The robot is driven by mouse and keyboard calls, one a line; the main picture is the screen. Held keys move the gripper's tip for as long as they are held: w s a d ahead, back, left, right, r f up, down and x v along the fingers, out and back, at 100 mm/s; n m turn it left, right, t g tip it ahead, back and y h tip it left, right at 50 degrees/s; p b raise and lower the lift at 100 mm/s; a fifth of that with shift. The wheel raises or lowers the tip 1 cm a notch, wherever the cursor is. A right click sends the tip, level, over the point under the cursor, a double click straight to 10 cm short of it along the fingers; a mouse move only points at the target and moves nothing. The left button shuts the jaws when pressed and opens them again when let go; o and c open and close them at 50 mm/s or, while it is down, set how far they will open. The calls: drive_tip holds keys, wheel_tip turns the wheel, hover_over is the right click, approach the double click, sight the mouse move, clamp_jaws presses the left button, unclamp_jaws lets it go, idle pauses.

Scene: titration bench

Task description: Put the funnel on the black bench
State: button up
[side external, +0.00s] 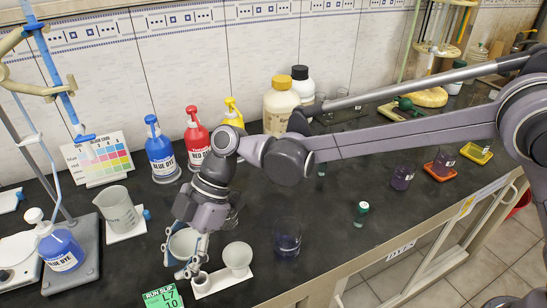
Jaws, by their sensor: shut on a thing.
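My gripper (186,266) is low over the front of the black bench (330,205), pointing down. It is shut on a pale, wide-mouthed piece (183,244) that looks like the funnel. The fingers and hand cover part of it, so its lower end is hard to make out. I cannot tell whether it touches the bench. Just to the right, a white cup-shaped piece (237,256) stands on a small white tray (224,283).
Blue (160,153) and red (196,140) dye bottles stand behind. A grey beaker (117,209) is at left. A green slip (162,297) lies at the front edge.

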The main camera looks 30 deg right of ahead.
drive_tip(key=shift+f, duration=4.2)
drive_tip(key=shift+c, duration=0.5)
drive_tip(key=shift+f, duration=0.35)
drive_tip(key=shift+c, duration=0.2)
drive_tip(key=o, duration=1.2)
drive_tip(key=shift+d, duration=0.1)
